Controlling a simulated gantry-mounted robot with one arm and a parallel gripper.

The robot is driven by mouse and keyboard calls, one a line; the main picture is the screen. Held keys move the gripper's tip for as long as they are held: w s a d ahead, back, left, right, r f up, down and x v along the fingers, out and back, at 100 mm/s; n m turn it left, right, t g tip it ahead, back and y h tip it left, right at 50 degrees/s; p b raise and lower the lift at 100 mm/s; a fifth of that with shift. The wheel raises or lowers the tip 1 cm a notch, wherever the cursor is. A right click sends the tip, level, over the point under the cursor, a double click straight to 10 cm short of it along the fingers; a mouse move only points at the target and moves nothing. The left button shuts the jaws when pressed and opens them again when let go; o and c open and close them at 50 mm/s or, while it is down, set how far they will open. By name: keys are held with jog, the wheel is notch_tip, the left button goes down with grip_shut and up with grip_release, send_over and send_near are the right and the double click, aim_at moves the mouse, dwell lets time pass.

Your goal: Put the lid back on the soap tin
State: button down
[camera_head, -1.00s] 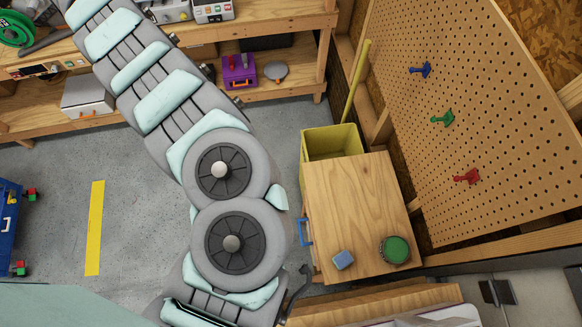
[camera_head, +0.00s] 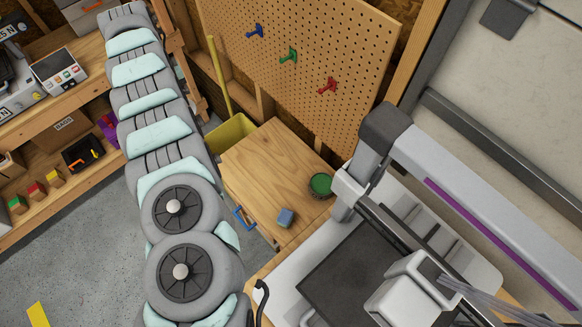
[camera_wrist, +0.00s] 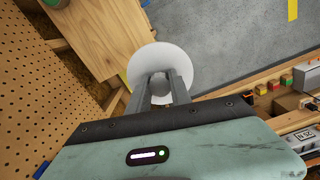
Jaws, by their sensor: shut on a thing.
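The soap tin appears to be the round, dark-rimmed tin with a green inside (camera_head: 320,185), sitting open on a small wooden cabinet (camera_head: 262,165) in the head view. In the wrist view my gripper (camera_wrist: 161,82) is shut on the knob of a round, pale lid (camera_wrist: 148,60). The lid is held in the air, with the floor and part of the wooden top behind it. The fingers hide part of the lid and its knob. The head view shows my arm, but neither the gripper nor the lid.
A pegboard (camera_head: 310,60) with coloured pegs rises behind. A large printer (camera_head: 400,270) stands close on the right. A shelf unit (camera_head: 60,190) is at left.

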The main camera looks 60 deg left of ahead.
jog(key=w+d+f, duration=0.5)
jog(key=w+f, duration=0.2)
jog(key=w, duration=0.3)
jog(key=w+d+f, duration=0.4)
jog(key=w+f, duration=0.3)
jog(key=w, duration=0.3)
jog(key=w+d+f+n+b, duration=0.1)
jog(key=w+d+f, duration=0.55)
jog(key=d, duration=0.45)
jog(key=w+d+f+n+b, duration=0.1)
jog(key=w+d+f+n, duration=0.1)
jog(key=w+d+f, duration=0.7)
jog(key=shift+s+d+f+b, duration=0.3)
jog(key=shift+f+b, duration=0.3)
jog(key=shift+b, duration=0.1)
jog(key=shift+s+d+f+b, duration=0.3)
jog(key=shift+f+b, duration=0.3)
jog(key=shift+b, duration=0.15)
jog(key=shift+s+d+f+b, duration=0.3)
jog(key=shift+f+b, duration=0.3)
jog(key=shift+b, duration=0.1)
jog(key=shift+d, duration=0.15)
